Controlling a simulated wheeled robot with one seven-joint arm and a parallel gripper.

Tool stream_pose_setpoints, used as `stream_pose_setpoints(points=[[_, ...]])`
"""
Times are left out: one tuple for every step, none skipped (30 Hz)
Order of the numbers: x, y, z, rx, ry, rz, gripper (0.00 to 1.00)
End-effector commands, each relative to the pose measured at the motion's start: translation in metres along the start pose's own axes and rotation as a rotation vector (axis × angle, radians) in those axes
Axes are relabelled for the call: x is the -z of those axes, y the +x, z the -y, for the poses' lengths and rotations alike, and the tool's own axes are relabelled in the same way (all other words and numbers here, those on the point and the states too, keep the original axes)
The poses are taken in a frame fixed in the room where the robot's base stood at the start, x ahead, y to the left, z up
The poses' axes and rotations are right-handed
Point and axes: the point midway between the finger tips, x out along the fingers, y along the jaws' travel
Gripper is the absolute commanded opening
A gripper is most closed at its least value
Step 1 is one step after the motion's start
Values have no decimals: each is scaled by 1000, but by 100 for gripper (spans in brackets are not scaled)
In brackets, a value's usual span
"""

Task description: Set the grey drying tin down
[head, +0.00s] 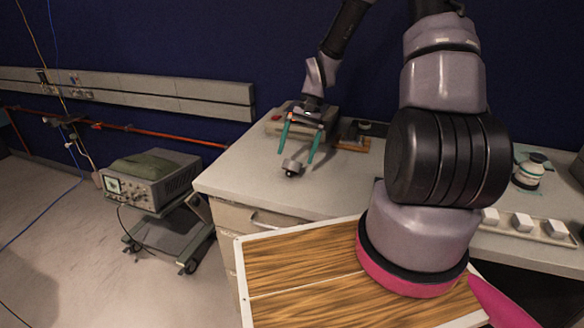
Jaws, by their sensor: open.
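A small grey, rounded object (291,166), which looks like the grey drying tin, rests on the pale worktop (235,181). It has a dark spot at its lower front. My gripper (296,158) reaches down from above, with its two teal fingers spread apart. The tin is at the fingertips, between them in the picture and slightly below. The fingers do not appear closed on it. Whether either finger touches it is too small to tell.
A device with a red button (277,117) stands behind my gripper. A wooden block with a black part (355,138) is to its right. A white jar (528,174) and a rack of white blocks (520,224) are far right. An oscilloscope (150,180) stands left. The worktop's left corner is clear.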

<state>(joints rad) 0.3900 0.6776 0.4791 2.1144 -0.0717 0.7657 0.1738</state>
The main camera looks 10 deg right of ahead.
Motion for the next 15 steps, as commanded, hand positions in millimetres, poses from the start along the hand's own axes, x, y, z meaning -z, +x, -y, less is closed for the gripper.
stream_pose_setpoints(points=[[0,10,-1,-1,-1,6,100],[1,15,-1,-1,0,6,100],[2,21,-1,0,0,5,100],[2,25,-1,-1,-1,6,100],[2,29,-1,-1,-1,5,100],[2,33,-1,-1,0,4,100],[2,36,-1,-1,0,4,100],[2,38,-1,-1,0,3,100],[2,39,-1,0,-1,2,100],[2,40,-1,0,-1,1,100],[2,40,-1,0,-1,1,100],[2,40,-1,0,-1,0,100],[2,40,-1,0,-1,0,100],[2,40,-1,0,-1,0,100],[2,40,-1,0,-1,0,100]])
